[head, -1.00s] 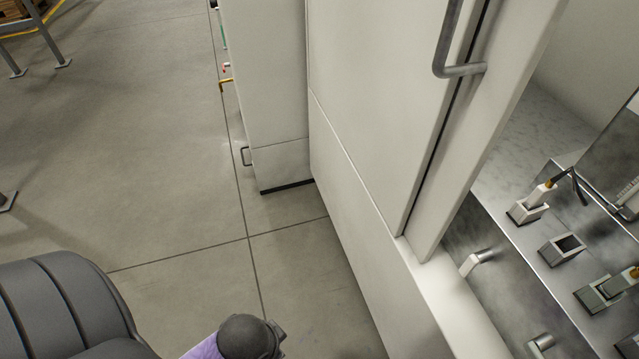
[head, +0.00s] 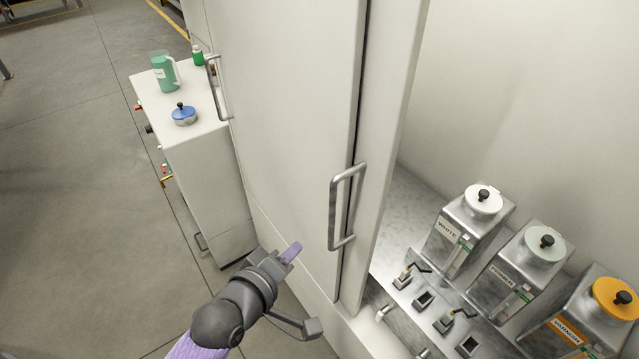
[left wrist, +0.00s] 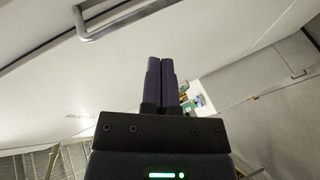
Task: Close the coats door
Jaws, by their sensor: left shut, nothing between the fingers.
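The coats door is a tall white sliding-type panel (head: 270,110) in the head view, with a grey bar handle (head: 345,210) near its right edge. To its right the cabinet is open, showing the inside. My left gripper (head: 291,252) is low in front of the white panel, left of and below the handle, apart from it. In the left wrist view its purple fingers (left wrist: 158,85) are shut together with nothing between them. A bar handle (left wrist: 125,15) shows above the fingers there. My right gripper is not in view.
Metal containers labelled white (head: 462,228), primer (head: 520,270) and varnish (head: 585,320) stand inside the opening. A low white cabinet (head: 190,150) at the left holds a green jug (head: 164,75) and a blue-lidded pot (head: 184,116). The floor at left is clear.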

